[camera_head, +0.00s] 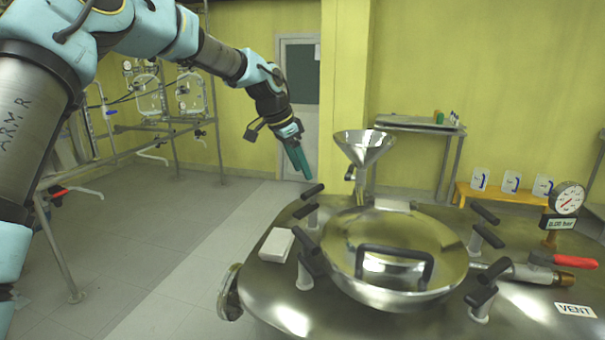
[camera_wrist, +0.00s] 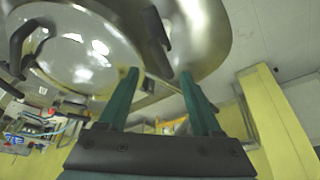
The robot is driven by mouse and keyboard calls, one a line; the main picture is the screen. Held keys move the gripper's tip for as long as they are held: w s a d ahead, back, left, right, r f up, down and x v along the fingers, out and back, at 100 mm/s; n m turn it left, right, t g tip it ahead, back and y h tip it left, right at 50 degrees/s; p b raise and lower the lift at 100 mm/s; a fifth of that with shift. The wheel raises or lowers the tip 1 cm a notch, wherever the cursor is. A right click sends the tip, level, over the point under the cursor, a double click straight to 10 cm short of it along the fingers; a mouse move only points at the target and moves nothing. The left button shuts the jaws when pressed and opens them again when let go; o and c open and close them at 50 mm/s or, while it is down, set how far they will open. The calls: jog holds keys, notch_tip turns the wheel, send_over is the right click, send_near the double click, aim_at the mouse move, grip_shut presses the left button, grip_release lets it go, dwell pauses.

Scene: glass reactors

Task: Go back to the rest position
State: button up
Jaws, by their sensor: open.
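My gripper (camera_head: 300,172) hangs from my arm in the upper middle of the head view, pointing down and to the right. It is in the air, left of the steel funnel and beyond the reactor's rim, and touches nothing that I can see. In the wrist view its two green fingers (camera_wrist: 158,88) stand apart with nothing between them. The steel reactor (camera_head: 270,295) fills the lower right of the head view. Its round lid (camera_head: 400,240) with a black handle (camera_head: 393,262) is seated on top. The wrist view shows the reactor's shiny metal (camera_wrist: 205,35) above the fingers.
A steel funnel (camera_head: 364,148) rises at the reactor's back. Black clamp handles, a white block (camera_head: 277,245), a pressure gauge (camera_head: 567,199) and a red-handled valve (camera_head: 562,260) sit on the reactor. A yellow pillar (camera_head: 345,90) stands behind. Glassware racks (camera_head: 165,125) stand at left; grey floor between is clear.

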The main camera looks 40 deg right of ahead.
dwell(0.4)
jog(key=w+a+f+n+t+y, duration=0.1)
jog(key=w+a+n, duration=0.15)
jog(key=a, duration=0.75)
jog(key=w+a+f+n+t+y, duration=0.15)
jog(key=a+n, duration=0.25)
jog(key=a, duration=0.7)
jog(key=w+a+f+n, duration=0.2)
jog(key=w+a+n, duration=0.1)
jog(key=a, duration=0.7)
jog(key=s+a+f+n, duration=0.1)
jog(key=s+a+n, duration=0.4)
jog(key=a, duration=0.7)
jog(key=s+a+f+n+y, duration=0.1)
jog(key=s+a+n, duration=0.4)
jog(key=a, duration=0.7)
jog(key=shift+s+f, duration=0.15)
jog(key=shift+f, duration=0.15)
jog(key=shift+y, duration=0.25)
